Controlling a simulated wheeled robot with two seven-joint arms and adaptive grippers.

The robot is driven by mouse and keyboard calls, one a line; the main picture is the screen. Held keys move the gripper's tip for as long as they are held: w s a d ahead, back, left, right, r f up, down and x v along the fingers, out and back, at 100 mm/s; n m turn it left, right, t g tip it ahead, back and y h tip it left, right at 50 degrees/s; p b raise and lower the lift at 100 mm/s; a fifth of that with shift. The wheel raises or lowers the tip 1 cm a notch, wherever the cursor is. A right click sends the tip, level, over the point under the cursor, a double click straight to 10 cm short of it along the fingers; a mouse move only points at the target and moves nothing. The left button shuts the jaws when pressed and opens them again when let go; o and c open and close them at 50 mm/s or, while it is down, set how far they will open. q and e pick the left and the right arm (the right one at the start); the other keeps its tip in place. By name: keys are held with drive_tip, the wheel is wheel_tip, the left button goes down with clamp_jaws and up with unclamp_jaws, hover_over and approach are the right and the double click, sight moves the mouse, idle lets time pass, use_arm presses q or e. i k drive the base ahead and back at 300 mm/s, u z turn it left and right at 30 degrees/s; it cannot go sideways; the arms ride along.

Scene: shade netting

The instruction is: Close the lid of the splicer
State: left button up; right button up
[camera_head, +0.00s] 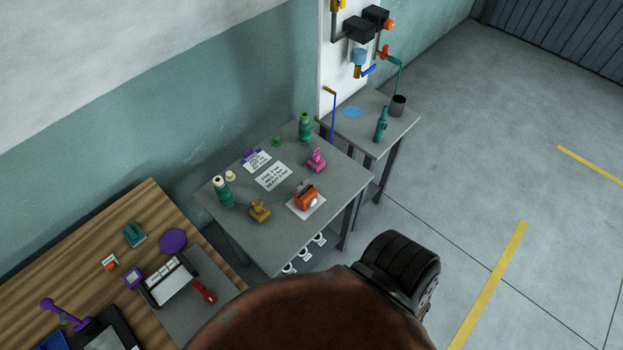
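I cannot tell for sure which thing is the splicer. A small orange device (307,201) with a raised grey part on top sits on a white sheet (293,212) on the grey table; it may be the splicer. Whether that raised part is an open lid is too small to tell. Neither of my grippers shows in the head view. A large brown rounded shape with a black ribbed end fills the bottom middle and hides what lies behind it.
The grey table (237,226) also holds green spools (224,192), a brass-coloured piece (260,211), a pink device (316,160) and paper cards (273,177). A cluttered wooden bench (150,207) stands at lower left. A smaller table (402,122) stands behind. The right floor is clear.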

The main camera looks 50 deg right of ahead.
sight(304, 183)
drive_tip(key=z, duration=1.55)
